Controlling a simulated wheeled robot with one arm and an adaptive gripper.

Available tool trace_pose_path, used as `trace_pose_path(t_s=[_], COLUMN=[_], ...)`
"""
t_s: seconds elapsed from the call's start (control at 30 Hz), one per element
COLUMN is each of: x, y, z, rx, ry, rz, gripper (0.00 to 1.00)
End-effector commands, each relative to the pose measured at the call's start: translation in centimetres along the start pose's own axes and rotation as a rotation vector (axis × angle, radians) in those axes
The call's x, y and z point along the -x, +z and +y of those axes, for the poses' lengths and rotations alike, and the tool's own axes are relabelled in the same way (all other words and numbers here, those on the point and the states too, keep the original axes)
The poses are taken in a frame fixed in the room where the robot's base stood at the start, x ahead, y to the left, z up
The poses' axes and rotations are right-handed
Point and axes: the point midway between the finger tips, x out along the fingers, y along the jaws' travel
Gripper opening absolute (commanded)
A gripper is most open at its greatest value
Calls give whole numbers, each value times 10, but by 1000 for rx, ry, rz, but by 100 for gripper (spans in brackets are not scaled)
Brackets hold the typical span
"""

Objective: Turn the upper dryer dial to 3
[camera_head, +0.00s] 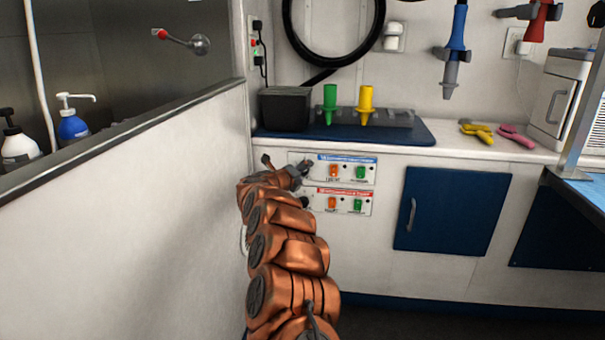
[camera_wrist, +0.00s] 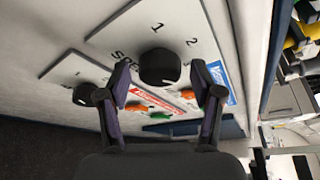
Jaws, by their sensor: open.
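The upper dryer dial (camera_wrist: 159,66) is a round black knob on a white panel with a blue label (camera_wrist: 219,82). The numbers 1 and 2 show beside it in the wrist view; its pointer is too small to read surely. My gripper (camera_wrist: 160,74) is open, with one finger on each side of this dial; I cannot tell whether they touch it. In the head view my gripper (camera_head: 301,168) is at the left end of the upper panel (camera_head: 346,170) and hides the upper dial.
The lower dial (camera_wrist: 88,95) sits on the red-labelled panel (camera_head: 343,201) just below. Both panels carry orange and green switches. A white partition wall (camera_head: 150,200) stands close on the left. A blue cabinet door (camera_head: 450,210) is to the right, under the counter (camera_head: 470,150).

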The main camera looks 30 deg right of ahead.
Motion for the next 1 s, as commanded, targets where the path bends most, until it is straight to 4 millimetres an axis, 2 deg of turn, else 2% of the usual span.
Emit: trace_pose_path(t_s=[0.27,1.0], x=[14,103], y=[0,0], z=[1,0], rx=[1,-1], ry=[2,2], rz=[3,0], gripper=[66,66])
